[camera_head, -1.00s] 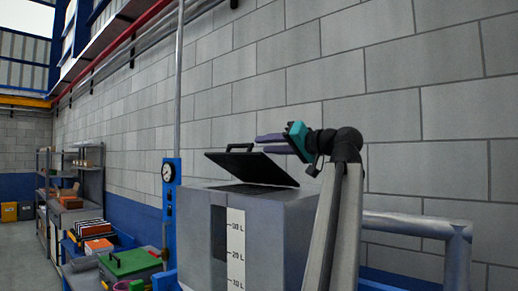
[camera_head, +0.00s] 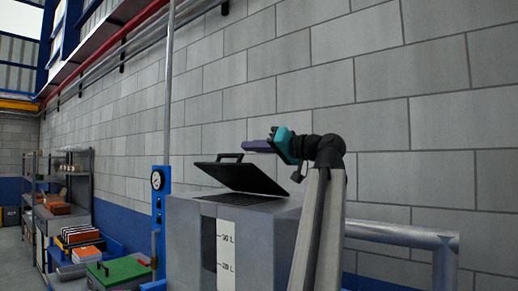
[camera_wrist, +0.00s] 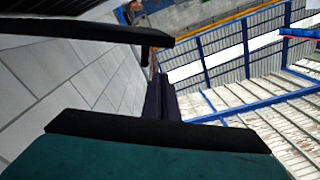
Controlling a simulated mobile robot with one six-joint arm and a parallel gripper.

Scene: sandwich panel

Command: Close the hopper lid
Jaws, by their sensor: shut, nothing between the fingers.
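The hopper (camera_head: 259,238) is a grey box with a litre scale on its front. Its black lid (camera_head: 242,178) stands partly open, tilted, with the raised edge and handle (camera_head: 229,157) toward the left. My gripper (camera_head: 245,146) has purple fingers and a teal body. It is shut and empty, above the lid and just right of the handle; I cannot tell whether it touches the lid. In the wrist view the closed fingers (camera_wrist: 160,97) point away, and a dark bar, probably the lid edge or handle, crosses the upper left.
A blue panel with a round gauge (camera_head: 157,180) stands left of the hopper. A grey rail (camera_head: 400,235) runs at the right. Shelves (camera_head: 70,180) and a green-lidded box (camera_head: 118,270) are farther left. A block wall stands close behind.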

